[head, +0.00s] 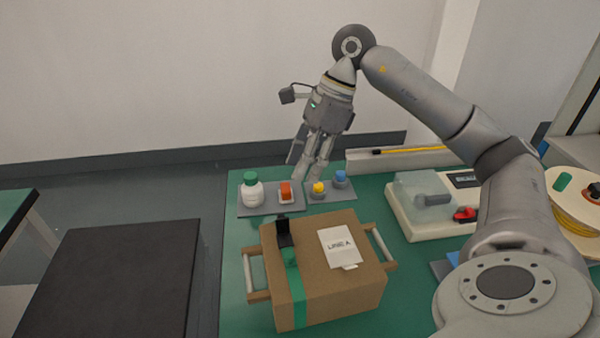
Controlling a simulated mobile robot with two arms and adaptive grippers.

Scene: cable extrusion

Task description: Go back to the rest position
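My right gripper (311,174) hangs from the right arm, fingers pointing down, above and behind the small parts at the back of the green table (237,316). Its fingers look parted, and I see nothing held between them. My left arm and gripper are not in view.
A white bottle (252,194) with a green cap is at left. A machine with a clear cover (422,200) and a yellow cable spool (578,213) are at right.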

